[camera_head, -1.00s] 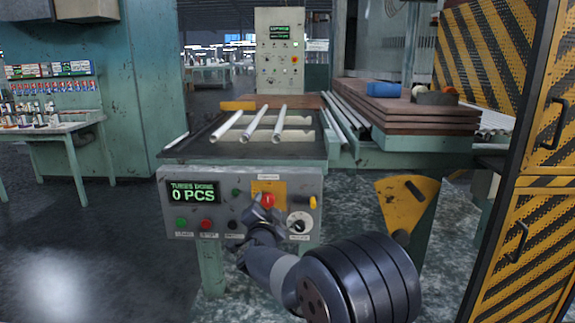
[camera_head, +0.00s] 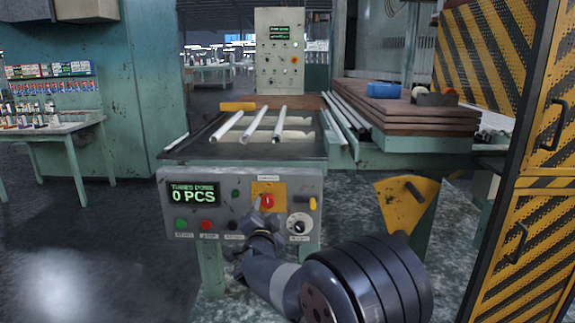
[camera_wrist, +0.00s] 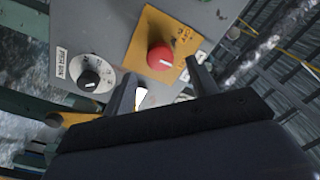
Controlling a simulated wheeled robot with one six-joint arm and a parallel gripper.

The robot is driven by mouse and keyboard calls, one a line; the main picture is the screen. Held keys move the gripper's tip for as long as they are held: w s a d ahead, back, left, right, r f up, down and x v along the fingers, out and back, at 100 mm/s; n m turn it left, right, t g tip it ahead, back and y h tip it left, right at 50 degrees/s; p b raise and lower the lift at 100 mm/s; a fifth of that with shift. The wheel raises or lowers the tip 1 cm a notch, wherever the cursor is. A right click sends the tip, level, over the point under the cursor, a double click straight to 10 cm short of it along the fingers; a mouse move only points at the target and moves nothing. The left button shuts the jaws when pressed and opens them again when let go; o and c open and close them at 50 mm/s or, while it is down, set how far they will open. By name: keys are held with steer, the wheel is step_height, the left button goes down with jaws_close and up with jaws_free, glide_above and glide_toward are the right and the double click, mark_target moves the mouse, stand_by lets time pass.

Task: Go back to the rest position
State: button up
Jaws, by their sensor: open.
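My gripper (camera_wrist: 168,85) is open, and nothing shows between its two fingers in the wrist view. In the head view my arm reaches up from the lower right, and the gripper end (camera_head: 262,217) is just below and in front of the red button. The red button (camera_wrist: 160,57) sits on a yellow plate on the grey control panel; it also shows in the head view (camera_head: 267,201). I cannot tell the exact gap between the fingers and the panel.
The control panel (camera_head: 222,228) has a green display reading 0 PCS, small buttons and a black knob (camera_wrist: 89,79). Behind it, three tubes lie on a rack (camera_head: 190,152). A yellow-black striped guard (camera_head: 530,235) stands close on the right. Open floor (camera_head: 95,255) lies left.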

mark_target(267, 203)
steer(key=w, duration=0.4)
steer(key=shift+d+r, duration=0.1)
steer(key=shift+r, duration=0.05)
steer(key=shift+s+r+n+p, duration=0.1)
steer(key=shift+r+n+p, duration=0.1)
steer(key=shift+n+p, duration=0.85)
steer(key=n+p, duration=0.2)
steer(key=n, duration=0.1)
steer(key=shift+n, duration=0.25)
steer(key=n+p, duration=0.3)
steer(key=n, duration=0.1)
steer(key=shift+y, duration=0.3)
steer(key=n+p, duration=0.5)
steer(key=shift+n, duration=0.3)
steer(key=n+p, duration=0.2)
steer(key=shift+n+p, duration=0.3)
steer(key=shift+p, duration=0.1)
steer(key=shift+f+n, duration=0.15)
steer(key=shift+n, duration=0.25)
steer(key=shift+p, duration=0.3)
